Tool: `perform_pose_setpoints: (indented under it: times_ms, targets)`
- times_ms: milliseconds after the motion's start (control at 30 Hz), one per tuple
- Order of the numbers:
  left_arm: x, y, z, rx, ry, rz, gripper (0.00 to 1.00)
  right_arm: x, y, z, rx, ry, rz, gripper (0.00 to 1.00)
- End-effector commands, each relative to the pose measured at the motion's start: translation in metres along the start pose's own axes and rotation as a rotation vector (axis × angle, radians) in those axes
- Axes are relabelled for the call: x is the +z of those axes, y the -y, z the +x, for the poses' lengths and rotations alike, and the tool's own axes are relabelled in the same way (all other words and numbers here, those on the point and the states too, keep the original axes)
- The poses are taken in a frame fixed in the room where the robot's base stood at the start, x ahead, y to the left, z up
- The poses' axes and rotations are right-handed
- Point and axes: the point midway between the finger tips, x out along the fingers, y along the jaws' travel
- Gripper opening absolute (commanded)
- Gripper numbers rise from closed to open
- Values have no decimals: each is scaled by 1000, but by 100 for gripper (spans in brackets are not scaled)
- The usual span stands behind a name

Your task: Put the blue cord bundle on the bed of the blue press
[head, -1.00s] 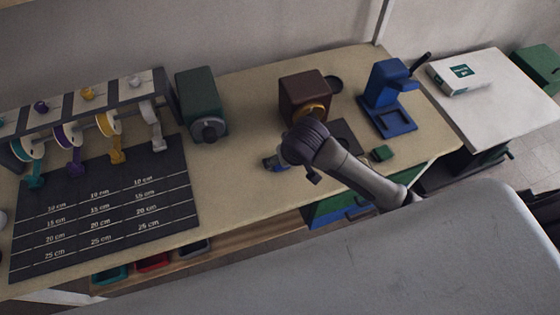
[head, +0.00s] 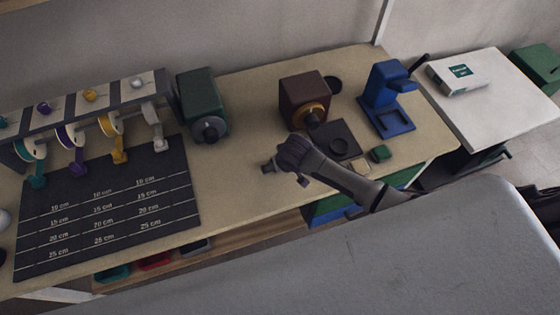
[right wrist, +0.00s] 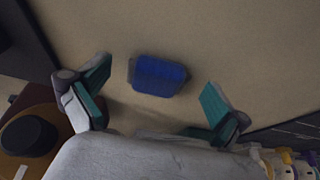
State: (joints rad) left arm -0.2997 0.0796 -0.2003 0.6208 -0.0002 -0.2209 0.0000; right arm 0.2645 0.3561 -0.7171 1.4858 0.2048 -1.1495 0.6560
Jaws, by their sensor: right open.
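The blue cord bundle (right wrist: 158,75) lies on the tan worktop, seen in the right wrist view between and a little beyond the two teal-padded fingers of my right gripper (right wrist: 155,88). The fingers are spread wide and do not touch it. In the head view my right gripper (head: 284,174) is over the middle of the worktop, and I cannot make out the bundle there. The blue press (head: 381,84) stands at the right of the worktop. Its flat bed (head: 405,126) looks empty. My left gripper is not in view.
A brown machine (head: 303,92) and a dark plate (head: 340,133) stand between gripper and press. A small green block (head: 380,153) lies near the front edge. A green machine (head: 203,97), spool rack (head: 90,105) and dark measuring mat (head: 75,222) are at left.

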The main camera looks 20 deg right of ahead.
Motion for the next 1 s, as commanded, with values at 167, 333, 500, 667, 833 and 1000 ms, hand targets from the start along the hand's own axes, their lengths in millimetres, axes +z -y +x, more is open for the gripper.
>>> perform_pose_setpoints:
  times_ms: [167,333,500,667,833,1000]
  targets:
    - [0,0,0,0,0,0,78,0,0,0,0,0,0,92]
    - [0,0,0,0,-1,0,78,0,0,0,0,0,0,63]
    - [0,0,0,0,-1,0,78,0,0,0,0,0,0,48]
    - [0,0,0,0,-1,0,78,0,0,-1,0,0,0,48]
    - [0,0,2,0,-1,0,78,-2,0,-5,0,-1,0,48]
    - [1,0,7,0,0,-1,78,-10,0,-23,-1,-4,0,48]
